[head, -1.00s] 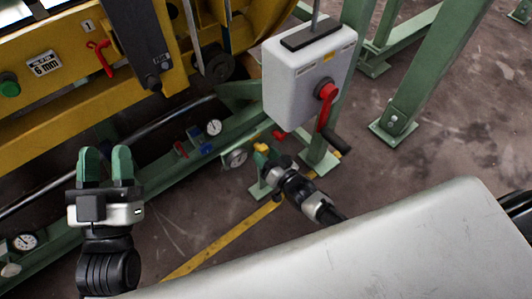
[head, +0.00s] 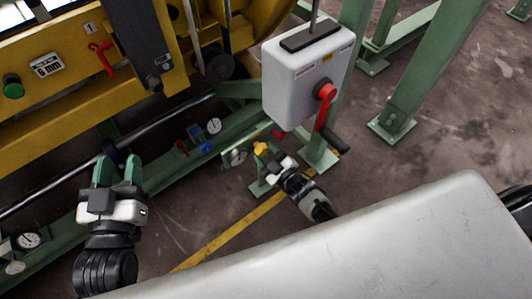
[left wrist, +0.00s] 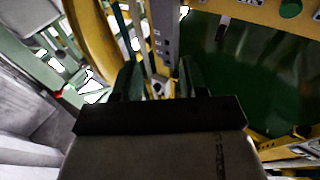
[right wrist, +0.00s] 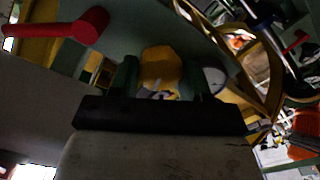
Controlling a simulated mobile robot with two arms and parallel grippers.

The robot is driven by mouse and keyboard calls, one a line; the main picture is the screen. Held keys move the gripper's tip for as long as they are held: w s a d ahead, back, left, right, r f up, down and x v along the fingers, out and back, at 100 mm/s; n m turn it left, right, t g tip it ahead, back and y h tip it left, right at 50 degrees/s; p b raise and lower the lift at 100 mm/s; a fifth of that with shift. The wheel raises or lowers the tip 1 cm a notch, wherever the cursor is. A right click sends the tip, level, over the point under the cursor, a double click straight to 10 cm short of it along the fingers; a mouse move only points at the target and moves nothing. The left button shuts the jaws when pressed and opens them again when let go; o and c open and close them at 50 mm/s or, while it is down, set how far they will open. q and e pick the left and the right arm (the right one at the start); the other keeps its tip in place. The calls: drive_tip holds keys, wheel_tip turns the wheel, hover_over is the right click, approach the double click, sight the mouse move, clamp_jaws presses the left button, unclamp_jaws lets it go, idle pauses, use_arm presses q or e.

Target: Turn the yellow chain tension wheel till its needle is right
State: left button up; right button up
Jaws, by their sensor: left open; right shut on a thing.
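The yellow chain tension wheel (head: 260,149) is small in the head view, low on the green frame below the grey switch box. In the right wrist view the wheel (right wrist: 160,68) sits between the green fingers. My right gripper (head: 265,153) is shut on it. A round white gauge (head: 237,157) is just left of the wheel in the head view; its needle is too small to read. In the right wrist view a pale dial (right wrist: 215,78) is partly hidden behind the right finger. My left gripper (head: 118,170) is open and empty, away from the wheel.
The grey switch box (head: 306,80) with a red rotary handle (head: 325,92) hangs above the right gripper. Another gauge (head: 214,126) is on the green frame. A yellow machine beam (head: 60,90) fills the upper left.

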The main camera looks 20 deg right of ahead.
drive_tip(key=n, duration=0.4)
drive_tip(key=shift+f, duration=0.1)
use_arm(q)
drive_tip(key=shift+s+d+r+t, duration=0.1)
drive_tip(key=shift+r+t, duration=0.6)
use_arm(e)
drive_tip(key=shift+n, duration=1.3)
use_arm(q)
drive_tip(key=shift+r, duration=0.1)
use_arm(e)
drive_tip(key=o, duration=0.9)
